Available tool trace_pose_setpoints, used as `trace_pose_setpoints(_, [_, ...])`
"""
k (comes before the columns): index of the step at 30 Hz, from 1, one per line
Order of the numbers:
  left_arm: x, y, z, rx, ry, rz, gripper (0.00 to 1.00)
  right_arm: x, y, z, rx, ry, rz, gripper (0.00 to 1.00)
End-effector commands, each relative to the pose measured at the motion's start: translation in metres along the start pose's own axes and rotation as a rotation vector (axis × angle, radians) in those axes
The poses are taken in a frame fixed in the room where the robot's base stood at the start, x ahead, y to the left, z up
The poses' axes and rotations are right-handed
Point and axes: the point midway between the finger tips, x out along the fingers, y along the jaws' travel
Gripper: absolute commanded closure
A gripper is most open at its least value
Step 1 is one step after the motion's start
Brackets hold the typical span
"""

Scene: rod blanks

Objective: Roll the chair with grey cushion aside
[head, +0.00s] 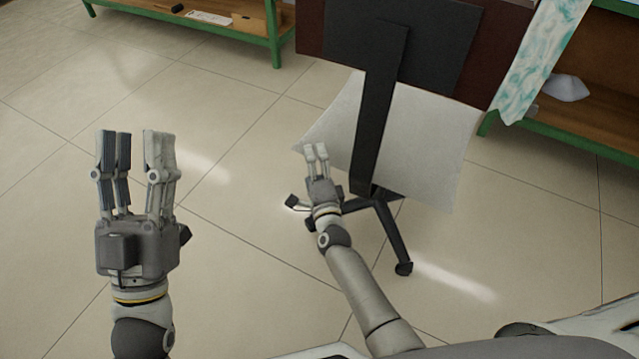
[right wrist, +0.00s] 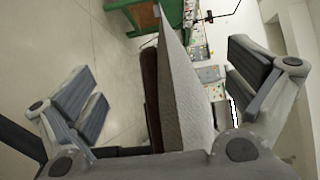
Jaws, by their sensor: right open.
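The chair's light grey cushion (head: 425,150) shows in the head view at upper middle right, behind the chair's black upright bar (head: 374,115) and dark backrest. Its black base leg with a caster (head: 403,268) reaches the floor. My right gripper (head: 317,150) is at the cushion's left edge. In the right wrist view the cushion (right wrist: 183,100) stands edge-on between the spread fingers of my right gripper (right wrist: 165,105), with gaps on both sides. My left gripper (head: 137,140) is open and empty over bare floor at left. Part of the base is hidden by my right arm.
A green-framed shelf (head: 277,40) stands at the back left. Another wooden shelf with green edging (head: 590,150) is at the right, with a patterned cloth (head: 540,60) hanging beside it. The tiled floor at left and front is clear.

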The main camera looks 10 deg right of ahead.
Motion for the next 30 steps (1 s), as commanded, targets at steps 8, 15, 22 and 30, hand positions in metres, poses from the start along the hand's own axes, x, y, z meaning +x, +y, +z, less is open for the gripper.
trace_pose_setpoints(8, [0.0,0.0,0.0,0.001,-0.001,0.0,0.6,-0.054,0.001,0.0,0.0,-0.001,0.002,0.0])
trace_pose_setpoints(15, [0.0,0.0,0.0,0.001,-0.001,0.0,0.6,-0.079,0.001,0.0,-0.001,0.0,0.001,0.0])
trace_pose_setpoints(22, [0.0,0.0,0.0,0.001,-0.001,0.001,0.6,-0.084,0.0,0.0,-0.001,0.0,0.0,0.0])
trace_pose_setpoints(30, [0.0,0.0,0.0,0.001,0.003,0.001,0.6,-0.084,0.0,-0.001,-0.001,0.002,0.0,0.0])
